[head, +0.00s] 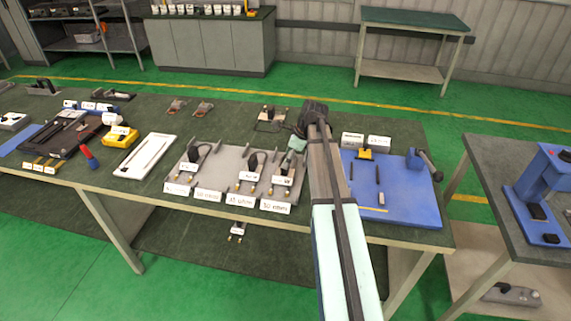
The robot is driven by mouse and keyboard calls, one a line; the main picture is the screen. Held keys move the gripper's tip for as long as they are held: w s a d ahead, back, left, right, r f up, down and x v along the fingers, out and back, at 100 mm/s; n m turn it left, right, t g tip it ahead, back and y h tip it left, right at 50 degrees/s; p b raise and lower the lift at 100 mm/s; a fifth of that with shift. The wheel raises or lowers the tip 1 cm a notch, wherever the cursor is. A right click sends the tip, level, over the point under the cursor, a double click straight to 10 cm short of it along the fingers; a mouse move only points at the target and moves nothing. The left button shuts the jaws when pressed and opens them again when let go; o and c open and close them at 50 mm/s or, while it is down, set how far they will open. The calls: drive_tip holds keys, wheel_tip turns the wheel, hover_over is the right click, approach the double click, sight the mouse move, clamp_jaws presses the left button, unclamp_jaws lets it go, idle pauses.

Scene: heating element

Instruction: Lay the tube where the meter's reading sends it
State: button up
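The yellow meter (121,137) stands on the left half of the long dark-topped table; its reading is too small to make out. A white tray (127,170) right of it holds a thin, long piece that may be the tube; I cannot be sure. A grey plate (222,160) in the middle carries dark fittings with cables and brass-coloured ends. White labels (240,200) along its front edge read in ohms, among them what looks like 35 and 50. My arm reaches over the plate's right end. My gripper (297,145) is small and partly hidden there; its fingers and any hold are unclear.
A blue mat (400,205) with small tools and a clamp-like device (420,162) lies right of my arm. A red-and-blue tool (88,156) and a dark tray (62,148) lie left. Another table (480,170) with a blue machine stands at the right.

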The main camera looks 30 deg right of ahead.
drive_tip(key=b+v, duration=0.2)
drive_tip(key=v, duration=0.7)
drive_tip(key=shift+a, duration=0.1)
